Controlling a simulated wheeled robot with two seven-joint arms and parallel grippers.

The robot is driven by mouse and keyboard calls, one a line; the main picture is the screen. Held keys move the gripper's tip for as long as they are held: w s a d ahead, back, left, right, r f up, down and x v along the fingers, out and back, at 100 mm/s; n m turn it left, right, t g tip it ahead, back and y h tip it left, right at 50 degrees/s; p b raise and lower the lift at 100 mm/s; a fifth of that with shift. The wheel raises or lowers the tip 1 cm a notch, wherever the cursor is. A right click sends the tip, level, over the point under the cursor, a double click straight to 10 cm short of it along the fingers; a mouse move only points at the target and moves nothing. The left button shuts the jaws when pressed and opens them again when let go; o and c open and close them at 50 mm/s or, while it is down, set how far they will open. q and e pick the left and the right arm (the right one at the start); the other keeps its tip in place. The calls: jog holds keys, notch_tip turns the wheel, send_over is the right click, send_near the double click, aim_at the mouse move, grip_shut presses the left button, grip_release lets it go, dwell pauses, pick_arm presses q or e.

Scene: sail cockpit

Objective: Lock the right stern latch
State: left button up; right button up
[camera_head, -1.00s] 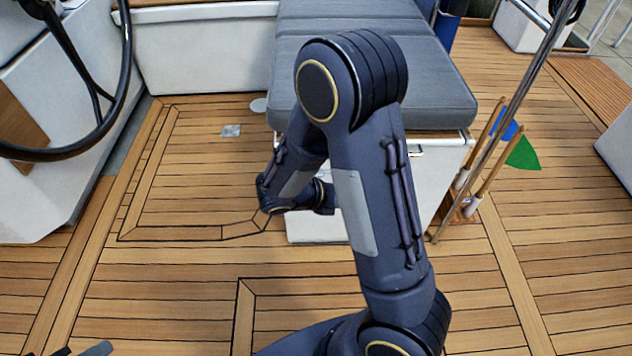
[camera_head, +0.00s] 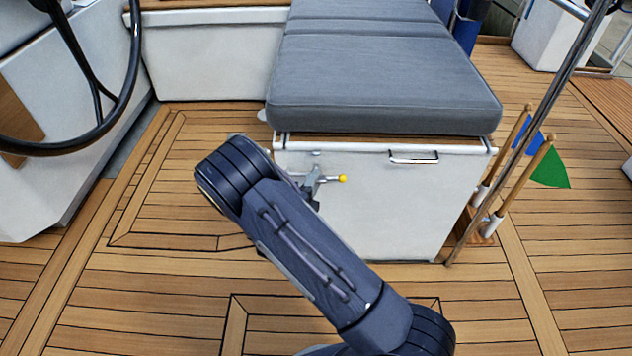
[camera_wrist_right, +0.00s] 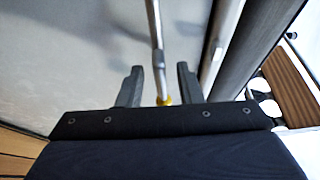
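The stern latch shows in the head view as a short metal lever (camera_head: 331,180) with a yellow knob (camera_head: 343,179), on the upper left of the white locker front. The lever points right, roughly level. My right gripper (camera_head: 312,183) is small at the lever's left end, partly hidden by my forearm. In the right wrist view its two dark fingers (camera_wrist_right: 159,74) stand apart. The metal rod (camera_wrist_right: 156,45) runs down between them, with the yellow tip (camera_wrist_right: 163,100) near the palm. I cannot tell whether a finger touches it. My left gripper is out of view.
A grey cushion (camera_head: 385,75) lies on the locker (camera_head: 370,215), which has a small handle (camera_head: 413,158). A slanted metal pole (camera_head: 540,125) and flags (camera_head: 551,170) stand at right. A steering wheel (camera_head: 130,80) is at left. The teak deck (camera_head: 160,290) in front is mostly clear.

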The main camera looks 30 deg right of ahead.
jog(key=shift+x, duration=0.8)
grip_shut()
